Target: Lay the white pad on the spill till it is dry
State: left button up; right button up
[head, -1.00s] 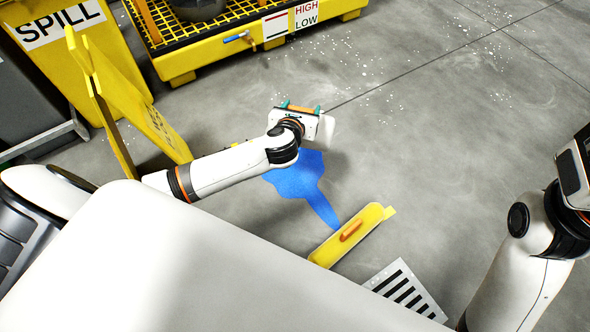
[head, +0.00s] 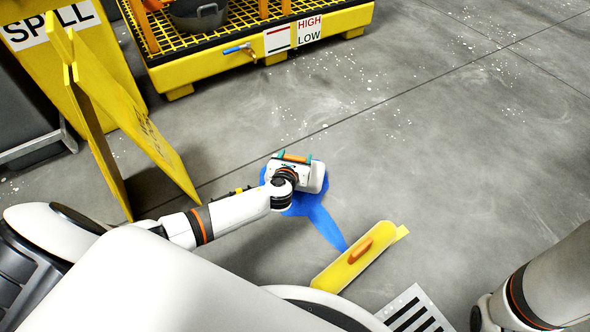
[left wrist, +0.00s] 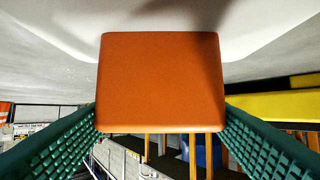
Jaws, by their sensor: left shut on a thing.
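The spill is a blue patch (head: 322,219) on the grey floor with a tail running down to the right. My left gripper (head: 293,158) is over its upper part in the head view. It is shut on the orange handle (left wrist: 160,82) of the white pad, between the green fingers in the left wrist view. The white pad (head: 318,178) shows beside the gripper in the head view and pale at the top of the left wrist view (left wrist: 260,35). I cannot tell whether the pad touches the floor. My right gripper is out of view.
A yellow block with an orange handle (head: 345,268) lies at the spill's tail. A yellow folding sign (head: 140,120) stands left of my arm. A yellow spill bin (head: 105,70) and a yellow grated pallet (head: 185,77) stand behind. A striped card (head: 415,308) lies in front. Floor to the right is clear.

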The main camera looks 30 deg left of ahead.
pick_arm(q)
notch_tip(320, 180, down, 4)
jog(key=b, duration=0.2)
jog(key=shift+r+b, duration=0.2)
jog(key=shift+b, duration=0.15)
jog(key=shift+r, duration=0.15)
jog(key=o, duration=1.3)
